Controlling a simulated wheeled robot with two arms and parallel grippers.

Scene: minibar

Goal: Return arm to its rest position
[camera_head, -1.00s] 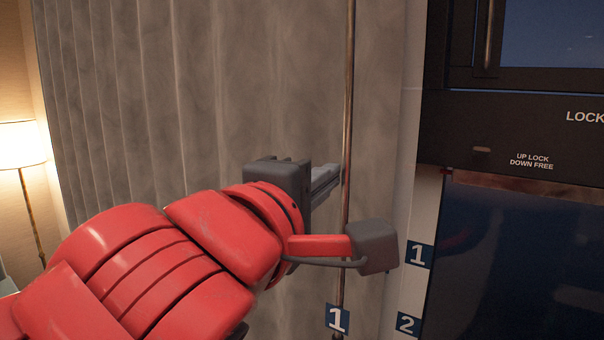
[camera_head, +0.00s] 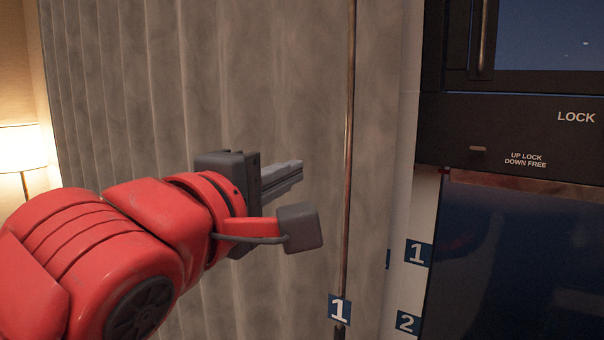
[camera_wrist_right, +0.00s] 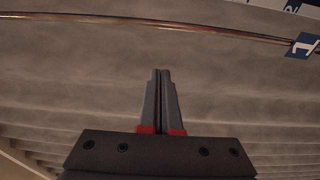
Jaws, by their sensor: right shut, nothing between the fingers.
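My right gripper (camera_head: 285,175) is at the end of my red arm, which comes in from the lower left of the head view. Its grey fingers are together with nothing between them and point right, toward a thin metal pole (camera_head: 347,150). A gap shows in the picture between the fingertips and the pole. In the right wrist view the shut fingers (camera_wrist_right: 162,85) point up the picture against the grey curtain, below the pole (camera_wrist_right: 150,22). My left gripper is in neither view.
A grey pleated curtain (camera_head: 240,80) fills the background. A dark cabinet (camera_head: 500,130) marked LOCK stands at the right, beside a pale post with numbered labels (camera_head: 418,252). A label "1" (camera_head: 339,310) is on the pole. A lit lamp (camera_head: 22,148) is at the far left.

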